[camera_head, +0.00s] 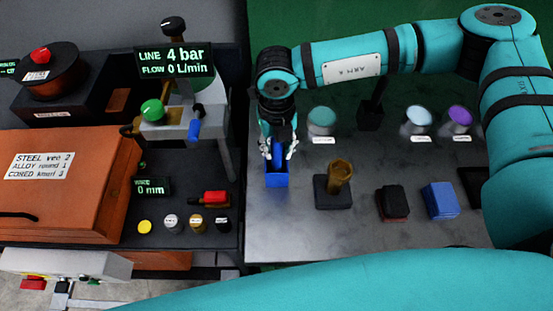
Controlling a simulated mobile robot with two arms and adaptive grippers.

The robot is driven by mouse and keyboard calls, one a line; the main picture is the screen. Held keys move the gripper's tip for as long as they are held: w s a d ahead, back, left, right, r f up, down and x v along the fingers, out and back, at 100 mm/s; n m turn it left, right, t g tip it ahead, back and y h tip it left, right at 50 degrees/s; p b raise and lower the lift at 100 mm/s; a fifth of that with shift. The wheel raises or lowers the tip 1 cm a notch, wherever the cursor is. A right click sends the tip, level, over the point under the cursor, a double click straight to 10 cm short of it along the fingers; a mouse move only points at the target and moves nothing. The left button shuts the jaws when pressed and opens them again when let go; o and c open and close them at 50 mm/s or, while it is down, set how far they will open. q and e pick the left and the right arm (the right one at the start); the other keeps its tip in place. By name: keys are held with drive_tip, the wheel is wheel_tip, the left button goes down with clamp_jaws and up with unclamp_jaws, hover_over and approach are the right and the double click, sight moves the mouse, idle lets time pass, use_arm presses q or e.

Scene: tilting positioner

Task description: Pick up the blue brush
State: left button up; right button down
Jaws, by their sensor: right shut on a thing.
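The blue brush (277,152) stands upright at the left part of the metal table. Its lower part is in or just above a small blue open holder (277,180); I cannot tell whether it touches the bottom. My right gripper (279,150) points down over the holder, with its fingers shut on the brush from both sides. The top of the brush is partly hidden by the gripper. My left gripper is not in view.
The metal table (300,225) also bears a brass cup on a dark block (340,180), a black-and-red block (393,203), a blue block (440,200) and several round pots at the back. A gauge stand (185,125) and orange case (75,190) are at left.

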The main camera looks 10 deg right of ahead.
wheel_tip(320, 180, up, 9)
drive_tip(key=b, duration=0.3)
drive_tip(key=shift+r, duration=0.55)
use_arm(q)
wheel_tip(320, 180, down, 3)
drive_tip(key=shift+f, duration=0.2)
